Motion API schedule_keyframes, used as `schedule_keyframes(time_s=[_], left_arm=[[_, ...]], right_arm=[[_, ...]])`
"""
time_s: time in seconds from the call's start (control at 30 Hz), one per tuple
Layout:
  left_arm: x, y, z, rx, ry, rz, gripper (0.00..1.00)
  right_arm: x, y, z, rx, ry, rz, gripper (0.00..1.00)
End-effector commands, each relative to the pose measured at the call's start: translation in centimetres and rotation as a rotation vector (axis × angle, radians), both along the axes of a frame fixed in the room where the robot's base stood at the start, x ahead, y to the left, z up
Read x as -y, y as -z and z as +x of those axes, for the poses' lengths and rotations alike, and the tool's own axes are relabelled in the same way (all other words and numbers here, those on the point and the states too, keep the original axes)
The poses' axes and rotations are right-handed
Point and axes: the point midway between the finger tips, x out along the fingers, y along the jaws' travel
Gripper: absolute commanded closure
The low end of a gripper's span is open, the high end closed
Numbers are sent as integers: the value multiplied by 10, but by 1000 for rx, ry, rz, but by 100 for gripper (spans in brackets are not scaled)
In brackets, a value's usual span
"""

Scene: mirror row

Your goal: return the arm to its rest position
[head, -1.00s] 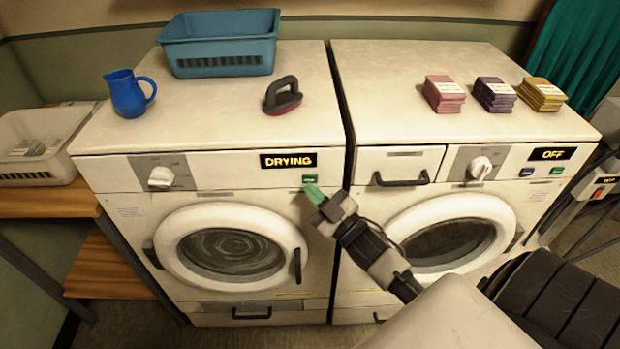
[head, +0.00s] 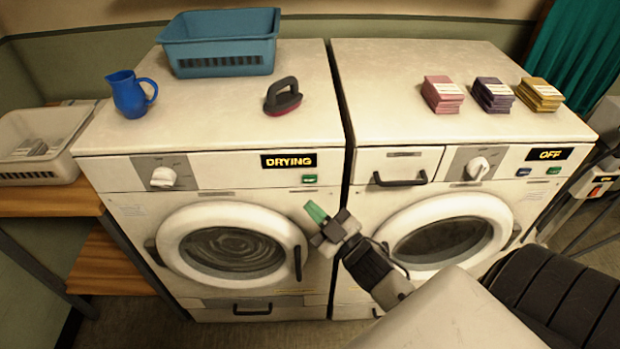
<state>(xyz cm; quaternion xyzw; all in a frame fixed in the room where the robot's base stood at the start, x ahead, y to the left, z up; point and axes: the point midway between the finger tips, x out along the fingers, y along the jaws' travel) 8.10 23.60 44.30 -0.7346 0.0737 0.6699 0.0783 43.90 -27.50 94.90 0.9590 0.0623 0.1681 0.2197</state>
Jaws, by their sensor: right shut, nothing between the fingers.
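My right gripper (head: 316,212) with green fingertips is shut and empty. It is in front of the left machine (head: 130,210), below the green button (head: 309,179) and near the right edge of that machine's door. It appears apart from the button. The left machine's display (head: 289,160) reads DRYING, and its door is shut with blurred swirls behind the glass. My left gripper is not in the head view.
The right machine's display (head: 550,154) reads OFF. On top are a blue basket (head: 220,55), a blue jug (head: 128,95), a dark brush-like tool (head: 283,97) and pink (head: 442,95), purple (head: 493,95) and yellow (head: 540,94) stacks. A white basket (head: 62,165) stands left.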

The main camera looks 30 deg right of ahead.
Motion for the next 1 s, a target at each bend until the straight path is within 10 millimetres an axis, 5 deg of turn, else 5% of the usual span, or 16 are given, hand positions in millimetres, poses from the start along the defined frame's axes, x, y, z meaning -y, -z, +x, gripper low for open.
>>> schedule_keyframes(time_s=[0.67,0.77,0.83,1.0], left_arm=[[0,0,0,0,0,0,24],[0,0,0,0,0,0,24],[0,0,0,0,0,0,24],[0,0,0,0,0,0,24]], right_arm=[[1,5,1,-12,3,4,100],[3,32,3,-82,20,19,100],[5,68,4,-176,43,39,100],[7,192,-16,-503,114,92,100]])
